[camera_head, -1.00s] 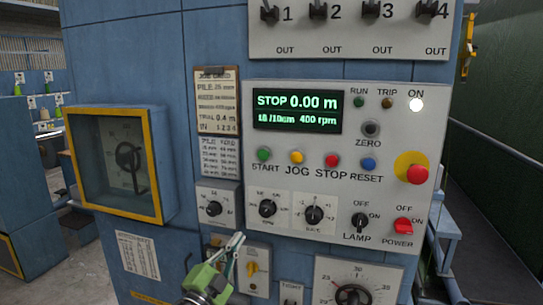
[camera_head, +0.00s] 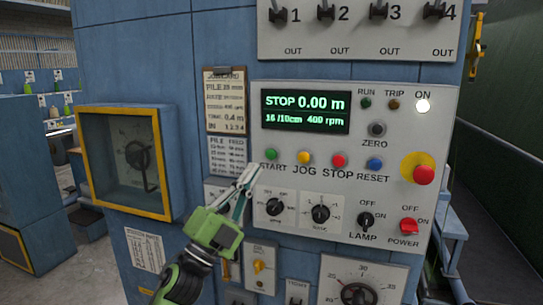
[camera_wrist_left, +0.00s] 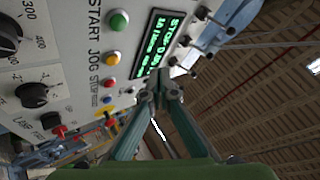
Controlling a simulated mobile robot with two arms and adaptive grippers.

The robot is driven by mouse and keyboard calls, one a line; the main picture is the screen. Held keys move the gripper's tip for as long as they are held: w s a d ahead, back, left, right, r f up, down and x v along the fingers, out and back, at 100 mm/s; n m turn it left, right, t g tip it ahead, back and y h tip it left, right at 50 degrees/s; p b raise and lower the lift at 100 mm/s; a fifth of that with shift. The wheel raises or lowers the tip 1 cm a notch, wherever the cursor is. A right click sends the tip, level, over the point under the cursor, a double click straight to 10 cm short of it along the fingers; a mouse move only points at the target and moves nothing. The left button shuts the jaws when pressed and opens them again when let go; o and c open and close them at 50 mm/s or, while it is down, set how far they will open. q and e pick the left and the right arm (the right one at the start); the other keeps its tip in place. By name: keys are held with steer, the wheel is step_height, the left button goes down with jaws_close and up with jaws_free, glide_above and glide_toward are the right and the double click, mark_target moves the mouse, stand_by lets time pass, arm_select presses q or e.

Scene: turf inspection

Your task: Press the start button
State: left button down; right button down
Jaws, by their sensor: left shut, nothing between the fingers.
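The green start button (camera_head: 271,154) sits at the left end of the button row on the control panel, above the word START. It also shows in the left wrist view as a green button (camera_wrist_left: 119,21) near the top. My left gripper (camera_head: 252,170) is shut and empty, its tips just below and left of the start button in the head view. I cannot tell how far the tips are from the panel. In the left wrist view the closed fingers (camera_wrist_left: 158,82) point toward the panel's display. My right gripper is not in view.
Beside the start button are the yellow jog button (camera_head: 304,157), red stop button (camera_head: 338,160) and blue reset button (camera_head: 374,164). The display (camera_head: 306,112) reads STOP 0.00 m. A red emergency knob (camera_head: 424,175) is at right. A yellow-framed box (camera_head: 126,162) juts out at left.

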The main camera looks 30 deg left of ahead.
mark_target(271, 154)
arm_select(q)
steer(key=shift+h, duration=0.3)
steer(key=shift+w+a+b, duration=0.3)
steer(key=shift+w+a, duration=0.05)
steer(key=shift+w, duration=1.1)
steer(key=shift+w+a+b, duration=0.35)
steer(key=shift+w, duration=1.1)
steer(key=shift+w+a+b, duration=0.3)
steer(key=shift+w+a, duration=0.05)
steer(key=shift+w, duration=1.1)
steer(key=shift+w+a, duration=0.1)
steer(key=shift+w, duration=0.3)
steer(key=shift+w+a+b, duration=0.15)
steer(key=shift+w+b, duration=0.2)
steer(key=shift+w, duration=0.15)
steer(key=shift+s, duration=0.15)
steer(key=shift+s+d, duration=0.25)
steer(key=shift+s, duration=0.55)
